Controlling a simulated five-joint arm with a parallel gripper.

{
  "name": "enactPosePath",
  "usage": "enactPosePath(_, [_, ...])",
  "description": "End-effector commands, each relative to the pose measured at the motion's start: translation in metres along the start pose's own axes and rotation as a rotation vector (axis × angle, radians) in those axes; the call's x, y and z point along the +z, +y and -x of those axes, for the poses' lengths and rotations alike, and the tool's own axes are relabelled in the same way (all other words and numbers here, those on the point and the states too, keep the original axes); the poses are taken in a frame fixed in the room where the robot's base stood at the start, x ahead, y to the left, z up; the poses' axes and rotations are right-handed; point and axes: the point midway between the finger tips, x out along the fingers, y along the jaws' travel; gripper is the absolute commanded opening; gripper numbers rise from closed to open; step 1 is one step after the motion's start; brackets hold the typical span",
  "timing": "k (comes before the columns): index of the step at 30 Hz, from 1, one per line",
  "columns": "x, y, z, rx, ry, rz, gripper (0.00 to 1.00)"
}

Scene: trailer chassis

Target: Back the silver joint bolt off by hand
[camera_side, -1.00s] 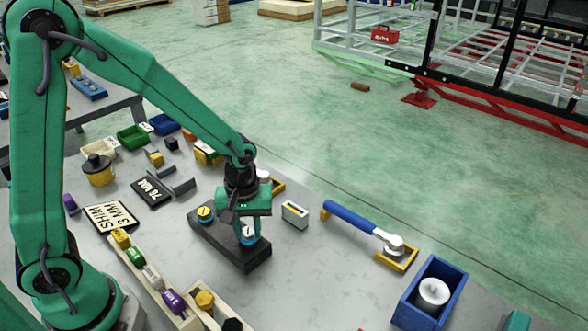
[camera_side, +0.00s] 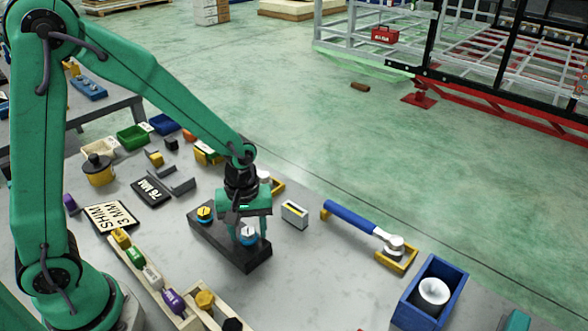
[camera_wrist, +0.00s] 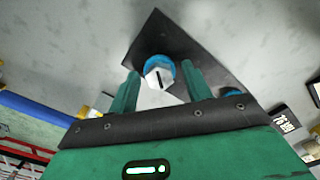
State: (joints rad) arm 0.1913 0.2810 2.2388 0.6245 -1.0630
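The silver joint bolt (camera_side: 249,234) sits on a blue ring near the right end of the dark block (camera_side: 228,243). Its pale hex head, with a dark line across it, shows in the wrist view (camera_wrist: 158,79). My gripper (camera_side: 247,230) points down over this bolt, one finger on each side. In the wrist view my gripper (camera_wrist: 161,72) has its fingers apart, with narrow gaps to the head, so it looks open. A yellow-topped bolt (camera_side: 204,213) on a blue ring stands at the block's other end.
A small grey box (camera_side: 294,214) stands close right of the block. A blue-handled wrench (camera_side: 352,217) lies farther right, near a blue bin (camera_side: 430,294) with a white cup-like part. A tray of coloured pieces (camera_side: 153,277) lies at the front left.

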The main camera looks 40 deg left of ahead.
Motion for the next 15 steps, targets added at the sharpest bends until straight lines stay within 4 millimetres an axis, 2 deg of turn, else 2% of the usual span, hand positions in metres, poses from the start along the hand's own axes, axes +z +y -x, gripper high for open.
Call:
enactPosePath(8, [-0.001, 0.001, 0.006, 0.003, 0.002, 0.001, 0.49])
enactPosePath(15, [-0.001, 0.001, 0.027, 0.004, 0.002, 0.001, 0.49])
